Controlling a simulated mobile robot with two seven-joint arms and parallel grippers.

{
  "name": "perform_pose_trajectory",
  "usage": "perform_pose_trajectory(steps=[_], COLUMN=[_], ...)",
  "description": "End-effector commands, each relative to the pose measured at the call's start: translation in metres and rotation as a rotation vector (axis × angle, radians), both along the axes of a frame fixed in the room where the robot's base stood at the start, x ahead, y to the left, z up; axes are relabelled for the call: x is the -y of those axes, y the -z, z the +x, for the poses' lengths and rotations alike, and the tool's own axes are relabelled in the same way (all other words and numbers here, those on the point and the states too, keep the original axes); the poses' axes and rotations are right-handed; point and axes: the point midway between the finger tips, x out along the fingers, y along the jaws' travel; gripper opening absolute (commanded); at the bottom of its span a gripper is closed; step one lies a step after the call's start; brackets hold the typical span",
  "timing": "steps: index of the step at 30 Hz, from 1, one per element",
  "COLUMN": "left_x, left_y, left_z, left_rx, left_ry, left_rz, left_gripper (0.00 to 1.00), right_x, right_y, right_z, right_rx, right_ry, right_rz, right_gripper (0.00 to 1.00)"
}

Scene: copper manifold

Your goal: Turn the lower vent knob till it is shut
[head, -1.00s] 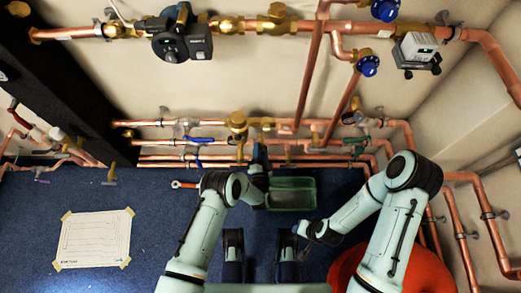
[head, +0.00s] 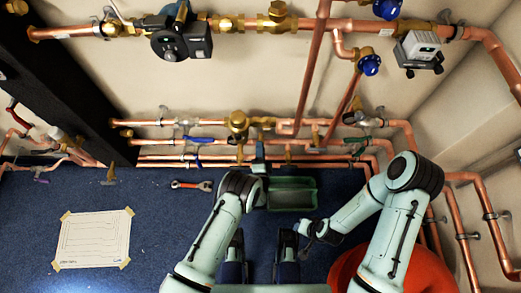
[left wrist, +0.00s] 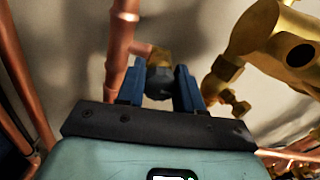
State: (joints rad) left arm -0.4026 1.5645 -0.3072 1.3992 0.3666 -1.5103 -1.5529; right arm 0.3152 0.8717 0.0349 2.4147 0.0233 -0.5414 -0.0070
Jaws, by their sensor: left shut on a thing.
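My left gripper (head: 259,152) reaches the lower copper pipes at the back wall in the head view. In the left wrist view its two blue fingers (left wrist: 160,90) are on either side of a small dark knob (left wrist: 160,82), shut on it. The knob sits on the end of a brass fitting (left wrist: 158,57), beside a vertical copper pipe. I take this to be the lower vent knob; in the head view my gripper hides it. My right gripper (head: 306,236) is low, over the floor, away from the pipes; its fingers are too small to judge.
A large brass valve body (left wrist: 270,40) is close on the right in the left wrist view. A green tray (head: 292,206) and a red-handled wrench (head: 192,185) lie on the blue floor. A paper sheet (head: 94,238) is at left. Copper pipes run along the wall.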

Motion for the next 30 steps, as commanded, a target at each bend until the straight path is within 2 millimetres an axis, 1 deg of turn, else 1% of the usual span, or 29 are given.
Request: perform_pose_trajectory(steps=[1,11,12,14,24,26,29,30], left_x=[-0.005,-0.005,-0.005,-0.005,-0.002,-0.001,0.0,-0.001], left_y=[0.004,0.004,0.004,0.004,0.001,0.001,0.0,-0.001], left_z=[-0.002,-0.002,-0.002,-0.002,-0.003,-0.007,-0.022,-0.029], left_rx=[-0.007,-0.008,-0.008,-0.008,-0.003,-0.005,-0.007,-0.006], left_ry=[-0.008,-0.009,-0.009,-0.008,-0.003,-0.001,0.0,0.0], left_rz=[0.01,0.012,0.011,0.011,0.006,0.007,0.007,0.007], left_gripper=[0.05,0.05,0.42,0.61,0.61,0.61,0.61,0.61], right_x=[0.0,0.0,0.0,0.0,0.0,-0.001,-0.004,-0.006], right_y=[0.0,0.0,0.0,0.0,-0.001,-0.003,-0.008,-0.01], right_z=[0.0,0.0,0.0,0.0,0.0,-0.002,-0.008,-0.011], right_rx=[0.001,0.001,0.001,0.001,-0.001,-0.006,-0.02,-0.029], right_ry=[0.0,0.0,0.0,0.0,0.0,-0.003,-0.009,-0.013], right_rz=[0.0,0.0,0.0,0.0,0.0,0.003,0.01,0.015], right_gripper=[0.4,0.4,0.4,0.4,0.4,0.4,0.4,0.4])
